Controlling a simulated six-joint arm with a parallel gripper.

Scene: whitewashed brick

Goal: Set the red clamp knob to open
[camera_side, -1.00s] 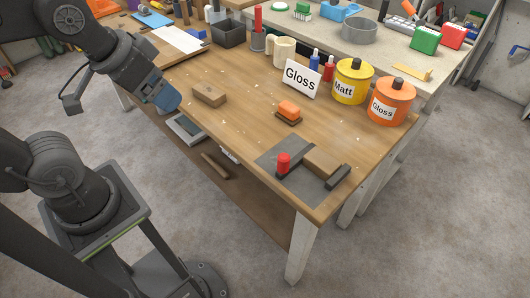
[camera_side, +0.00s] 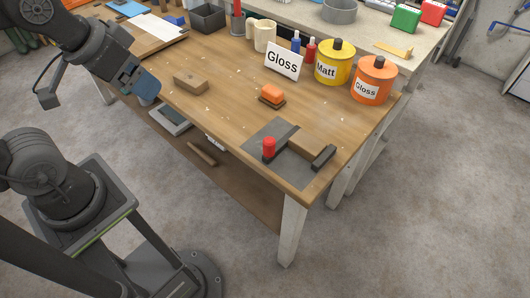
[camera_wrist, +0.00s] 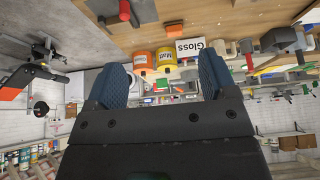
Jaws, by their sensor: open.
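The red clamp knob (camera_side: 269,147) stands upright at the left side of a flat grey clamp plate (camera_side: 262,132), at the bench's near corner. A wooden block (camera_side: 302,142) lies between the knob side and a dark jaw (camera_side: 323,158). I cannot read any open or closed mark on the clamp. My gripper (camera_side: 143,84) is at the left end of the bench, well apart from the knob. In the wrist view my gripper (camera_wrist: 163,78) is open and empty, and the red knob (camera_wrist: 125,9) shows at the top, the scene inverted.
A brown block (camera_side: 190,83) and an orange-topped block (camera_side: 271,94) lie on the bench. A "Gloss" sign (camera_side: 284,63), a yellow "Matt" can (camera_side: 332,65) and an orange "Gloss" can (camera_side: 373,82) stand behind. Clear wood lies left of the clamp.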

